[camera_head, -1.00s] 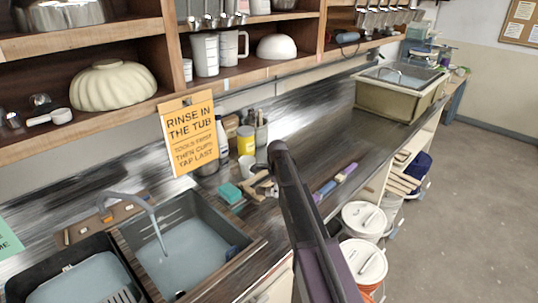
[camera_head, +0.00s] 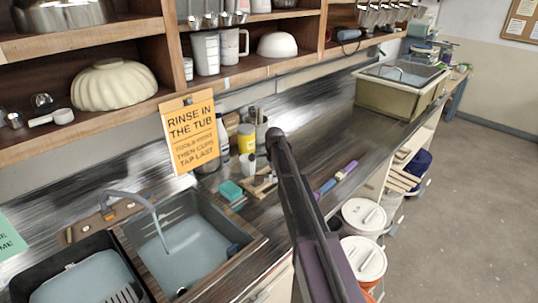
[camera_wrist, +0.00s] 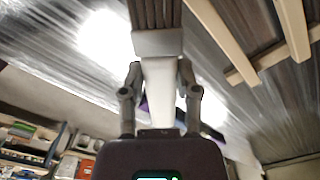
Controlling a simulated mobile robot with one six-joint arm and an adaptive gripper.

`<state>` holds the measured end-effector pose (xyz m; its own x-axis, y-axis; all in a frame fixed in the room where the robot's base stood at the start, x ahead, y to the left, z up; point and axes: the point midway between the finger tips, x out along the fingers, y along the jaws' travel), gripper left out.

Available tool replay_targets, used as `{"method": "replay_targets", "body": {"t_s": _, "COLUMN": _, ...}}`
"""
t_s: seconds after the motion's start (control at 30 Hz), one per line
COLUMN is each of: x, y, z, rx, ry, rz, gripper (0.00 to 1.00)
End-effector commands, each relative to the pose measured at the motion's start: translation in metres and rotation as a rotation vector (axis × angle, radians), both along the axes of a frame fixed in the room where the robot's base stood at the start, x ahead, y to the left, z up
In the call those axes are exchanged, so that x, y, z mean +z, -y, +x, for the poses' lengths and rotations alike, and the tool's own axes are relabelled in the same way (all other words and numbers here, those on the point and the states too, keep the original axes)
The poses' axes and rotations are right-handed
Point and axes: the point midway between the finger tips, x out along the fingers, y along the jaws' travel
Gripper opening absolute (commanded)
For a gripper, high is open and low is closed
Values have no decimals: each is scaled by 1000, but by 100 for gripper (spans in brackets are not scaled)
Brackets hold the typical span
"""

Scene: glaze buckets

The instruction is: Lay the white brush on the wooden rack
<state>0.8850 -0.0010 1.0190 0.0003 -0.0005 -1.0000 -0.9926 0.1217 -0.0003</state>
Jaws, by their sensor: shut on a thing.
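My gripper (camera_wrist: 160,78) is shut on the white brush (camera_wrist: 158,92) in the wrist view. The brush's pale handle is between the two fingers, with its grey ferrule and dark bristles pointing to the top of the picture. The wooden rack shows as pale slats (camera_wrist: 223,38) at the upper right of the wrist view, apart from the brush. In the head view the wooden rack (camera_head: 263,187) lies on the counter, partly hidden by my arm. My gripper and the white brush are hidden behind my arm there.
A teal sponge (camera_head: 230,190) lies left of the rack, with a white cup (camera_head: 247,163) and yellow jar (camera_head: 246,139) behind. A blue-and-purple item (camera_head: 345,171) lies right of my arm. The sink (camera_head: 185,245) is at front left; the counter (camera_head: 340,135) farther right is clear.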

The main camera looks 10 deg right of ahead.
Motion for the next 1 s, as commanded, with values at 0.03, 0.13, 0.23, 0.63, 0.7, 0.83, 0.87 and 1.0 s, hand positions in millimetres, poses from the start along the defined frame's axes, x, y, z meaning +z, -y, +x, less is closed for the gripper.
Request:
{"method": "replay_targets", "body": {"t_s": 0.03, "x": 7, "y": -1, "z": 19, "rx": 36, "ry": 0, "rz": 0, "gripper": 0}}
{"method": "replay_targets", "body": {"t_s": 0.13, "x": 14, "y": -4, "z": 44, "rx": 119, "ry": 0, "rz": -1, "gripper": 0}}
{"method": "replay_targets", "body": {"t_s": 0.23, "x": 20, "y": -6, "z": 66, "rx": 197, "ry": 0, "rz": -1, "gripper": 0}}
{"method": "replay_targets", "body": {"t_s": 0.63, "x": 29, "y": -11, "z": 108, "rx": 360, "ry": 0, "rz": -1, "gripper": 0}}
{"method": "replay_targets", "body": {"t_s": 0.7, "x": 29, "y": -11, "z": 108, "rx": 362, "ry": 0, "rz": -1, "gripper": 0}}
{"method": "replay_targets", "body": {"t_s": 0.83, "x": 29, "y": -10, "z": 107, "rx": 361, "ry": 0, "rz": -1, "gripper": 0}}
{"method": "replay_targets", "body": {"t_s": 0.87, "x": 29, "y": -10, "z": 107, "rx": 361, "ry": 0, "rz": -1, "gripper": 0}}
{"method": "replay_targets", "body": {"t_s": 1.0, "x": 28, "y": -10, "z": 107, "rx": 360, "ry": 0, "rz": -1, "gripper": 0}}
